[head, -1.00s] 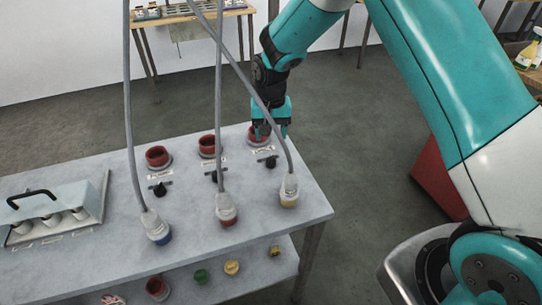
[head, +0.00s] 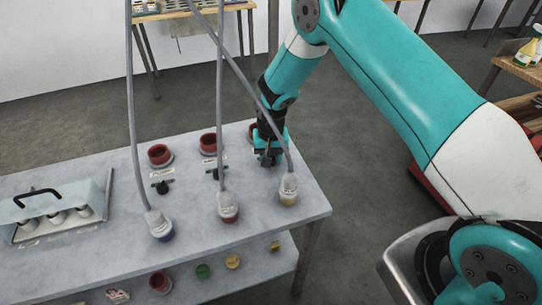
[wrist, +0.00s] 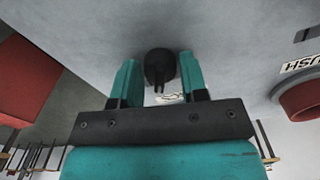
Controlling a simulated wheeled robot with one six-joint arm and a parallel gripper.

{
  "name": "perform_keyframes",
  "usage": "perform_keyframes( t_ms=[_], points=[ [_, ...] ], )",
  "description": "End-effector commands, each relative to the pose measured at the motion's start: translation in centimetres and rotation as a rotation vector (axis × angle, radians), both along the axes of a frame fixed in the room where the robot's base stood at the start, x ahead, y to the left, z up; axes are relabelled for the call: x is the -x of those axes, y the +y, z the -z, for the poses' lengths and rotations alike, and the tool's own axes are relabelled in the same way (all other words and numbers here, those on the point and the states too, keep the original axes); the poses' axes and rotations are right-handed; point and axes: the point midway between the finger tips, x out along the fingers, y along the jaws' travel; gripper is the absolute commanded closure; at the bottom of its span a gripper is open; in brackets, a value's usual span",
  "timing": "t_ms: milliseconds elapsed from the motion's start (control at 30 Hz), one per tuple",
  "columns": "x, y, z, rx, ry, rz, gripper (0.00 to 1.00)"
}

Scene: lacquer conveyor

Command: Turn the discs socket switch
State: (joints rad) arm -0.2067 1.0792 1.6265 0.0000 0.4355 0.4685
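Three black rotary switches sit on the grey table, each in front of a red socket. My gripper (head: 268,158) points down over the rightmost switch, hiding it in the head view. In the wrist view its black knob (wrist: 159,66) lies between the two teal fingers of my gripper (wrist: 160,72), with a narrow gap on each side. The fingers look open around it. A small label by this knob is mostly hidden and I cannot read it. The middle switch (head: 214,174) and left switch (head: 161,187) stand apart. The rightmost red socket (head: 252,131) is partly behind my gripper.
Grey cables hang to a blue-ended plug (head: 160,226), a red-ended plug (head: 228,208) and a yellow-ended plug (head: 289,190) along the table's front. The right cable crosses close before my gripper. A case with a black handle (head: 52,212) stands at left.

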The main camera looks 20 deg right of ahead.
Motion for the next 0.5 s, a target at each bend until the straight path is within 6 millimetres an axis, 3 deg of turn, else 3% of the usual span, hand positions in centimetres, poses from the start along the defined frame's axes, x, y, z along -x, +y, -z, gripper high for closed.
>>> perform_keyframes(
  t_ms=[33, 100, 133, 500],
  points=[
    [0.00, 0.00, -0.01, 0.000, 0.000, 0.000, 0.72],
    [0.00, 0.00, -0.02, 0.000, 0.000, 0.000, 0.88],
    [0.00, 0.00, -0.02, 0.000, 0.000, 0.000, 0.91],
    [0.00, -0.01, 0.07, 0.000, 0.000, -0.054, 0.91]
  ],
)
